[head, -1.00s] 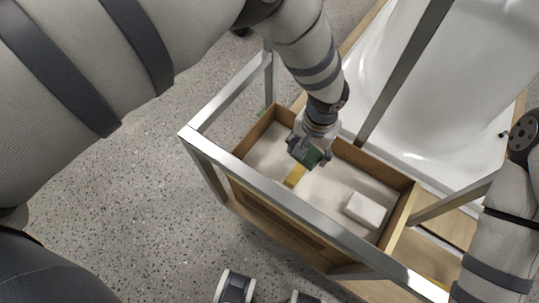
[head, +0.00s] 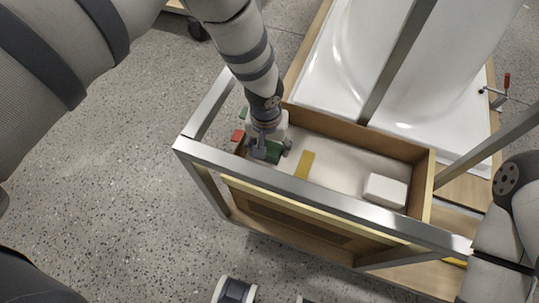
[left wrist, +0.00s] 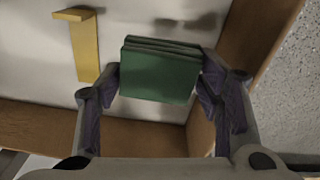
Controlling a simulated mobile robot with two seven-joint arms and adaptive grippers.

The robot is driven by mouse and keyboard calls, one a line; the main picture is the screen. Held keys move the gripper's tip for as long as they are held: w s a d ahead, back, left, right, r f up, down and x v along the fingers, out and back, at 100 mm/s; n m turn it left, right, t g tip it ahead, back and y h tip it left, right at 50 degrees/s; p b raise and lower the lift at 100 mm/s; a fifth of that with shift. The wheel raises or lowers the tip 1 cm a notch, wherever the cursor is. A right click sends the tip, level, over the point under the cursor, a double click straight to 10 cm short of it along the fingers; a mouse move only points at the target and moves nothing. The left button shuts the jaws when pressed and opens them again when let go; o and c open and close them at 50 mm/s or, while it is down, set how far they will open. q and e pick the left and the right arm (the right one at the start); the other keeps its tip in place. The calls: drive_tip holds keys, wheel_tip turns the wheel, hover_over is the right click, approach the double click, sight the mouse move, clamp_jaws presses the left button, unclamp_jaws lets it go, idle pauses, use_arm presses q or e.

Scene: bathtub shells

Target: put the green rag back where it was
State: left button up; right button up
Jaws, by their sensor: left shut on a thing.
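The green rag (head: 273,152) is a folded, layered block at the left end of the wooden drawer (head: 365,136). My left gripper (head: 268,153) reaches down into the drawer and is shut on the rag. In the left wrist view the rag (left wrist: 160,75) sits between the two fingers, near a drawer corner. A shadow falls on the pale drawer floor beyond it. I cannot tell whether the rag touches the floor. My right gripper is out of view; only part of the right arm shows at the right edge.
A yellow L-shaped piece (head: 304,165) and a white block (head: 385,190) lie in the drawer. A metal frame (head: 310,190) runs along the front. A white bathtub shell (head: 340,60) stands behind.

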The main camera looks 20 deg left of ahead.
sight(269, 154)
use_arm(q)
drive_tip(key=shift+f+b, duration=0.35)
drive_tip(key=shift+f, duration=1.65)
drive_tip(key=shift+f, duration=0.2)
drive_tip(key=o, duration=1.2)
drive_tip(key=r+p, duration=0.1)
drive_tip(key=r, duration=0.7)
drive_tip(key=r+p, duration=0.1)
drive_tip(key=r, duration=0.3)
drive_tip(key=shift+s+a+r+p, duration=0.1)
drive_tip(key=shift+s+r+p, duration=0.1)
drive_tip(key=shift+s+p, duration=0.15)
